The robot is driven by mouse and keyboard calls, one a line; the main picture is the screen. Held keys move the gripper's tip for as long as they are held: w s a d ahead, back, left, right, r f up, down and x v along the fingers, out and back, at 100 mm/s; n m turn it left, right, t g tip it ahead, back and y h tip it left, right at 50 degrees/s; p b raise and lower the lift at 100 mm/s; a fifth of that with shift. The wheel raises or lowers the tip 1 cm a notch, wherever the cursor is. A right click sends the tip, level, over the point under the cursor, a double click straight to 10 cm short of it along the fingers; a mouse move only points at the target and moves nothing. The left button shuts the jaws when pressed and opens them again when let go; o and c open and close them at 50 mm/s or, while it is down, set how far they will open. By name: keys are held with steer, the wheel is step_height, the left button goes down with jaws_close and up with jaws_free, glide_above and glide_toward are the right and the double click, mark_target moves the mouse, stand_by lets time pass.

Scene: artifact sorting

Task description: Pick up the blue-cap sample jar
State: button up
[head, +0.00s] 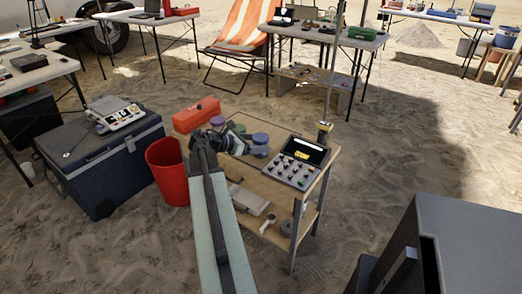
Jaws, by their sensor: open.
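A red toolbox (196,114) lies at the bench's back left. A control box with knobs and a screen (298,163) is at the right, with a yellow-black item (324,131) behind it. A red bin (167,171) and blue cooler (105,165) stand left.

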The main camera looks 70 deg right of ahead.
mark_target(266, 144)
steer(key=b+x, duration=0.1)
steer(key=x, duration=0.3)
steer(key=shift+s+d+f+b, duration=0.1)
steer(key=shift+s+f+b, duration=0.1)
steer(key=shift+f+b, duration=0.15)
steer(key=c, duration=1.5)
